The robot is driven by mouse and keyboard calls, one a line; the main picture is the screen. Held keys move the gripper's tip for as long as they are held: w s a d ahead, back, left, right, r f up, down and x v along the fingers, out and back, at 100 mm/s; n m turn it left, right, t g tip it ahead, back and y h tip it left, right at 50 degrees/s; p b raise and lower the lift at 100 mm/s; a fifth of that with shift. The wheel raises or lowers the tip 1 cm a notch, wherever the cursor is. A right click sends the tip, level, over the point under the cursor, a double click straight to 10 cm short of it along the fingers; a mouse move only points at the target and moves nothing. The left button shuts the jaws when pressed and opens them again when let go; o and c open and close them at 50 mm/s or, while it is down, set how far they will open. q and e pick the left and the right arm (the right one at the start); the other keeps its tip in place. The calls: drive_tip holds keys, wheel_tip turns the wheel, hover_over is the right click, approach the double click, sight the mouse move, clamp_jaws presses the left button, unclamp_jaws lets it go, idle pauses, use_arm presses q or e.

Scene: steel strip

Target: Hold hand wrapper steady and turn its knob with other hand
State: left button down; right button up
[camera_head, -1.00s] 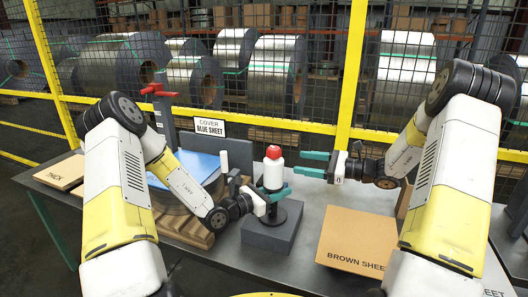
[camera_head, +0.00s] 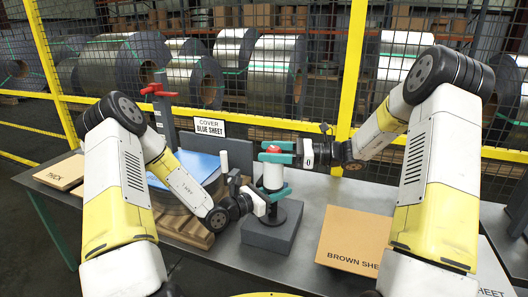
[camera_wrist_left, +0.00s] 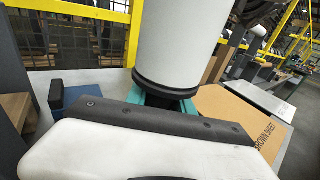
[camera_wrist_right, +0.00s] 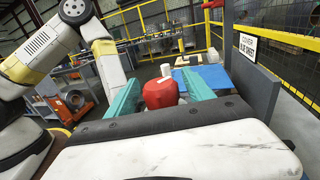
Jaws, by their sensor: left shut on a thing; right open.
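The hand wrapper is a white cylinder (camera_head: 273,175) with a red knob (camera_head: 272,149) on top, standing upright on a dark grey block (camera_head: 270,232).
A "COVER BLUE SHEET" sign (camera_head: 210,127) and a grey upright plate (camera_head: 236,155) stand to the left. A blue sheet (camera_head: 200,165) lies farther left. A yellow-framed mesh fence (camera_head: 345,80) runs behind.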

drive_tip(key=shift+w+a, duration=0.1)
drive_tip(key=shift+a, duration=0.8)
drive_tip(key=shift+c, duration=0.4)
clamp_jaws()
drive_tip(key=shift+m+t, duration=0.4)
drive_tip(key=shift+t, duration=0.3)
drive_tip(key=m+t+h, duration=0.1)
drive_tip(key=m+t, duration=0.1)
drive_tip(key=t, duration=0.2)
drive_tip(key=w+m+t+h, duration=0.1)
drive_tip(key=m+t+h, duration=0.1)
drive_tip(key=m+t, duration=0.1)
drive_tip(key=shift+w+d+t, duration=0.15)
drive_tip(key=shift+d+t, duration=0.05)
drive_tip(key=shift+t, duration=0.2)
drive_tip(key=shift+w+d+m+t+h, duration=0.15)
drive_tip(key=shift+w+m+t+h, duration=0.05)
drive_tip(key=shift+m+t+h, duration=0.7)
drive_tip(key=shift+w+d+m+t+h, duration=0.15)
drive_tip(key=shift+m+t+h, duration=0.75)
drive_tip(key=shift+d+h, duration=0.1)
drive_tip(key=shift+h, duration=0.2)
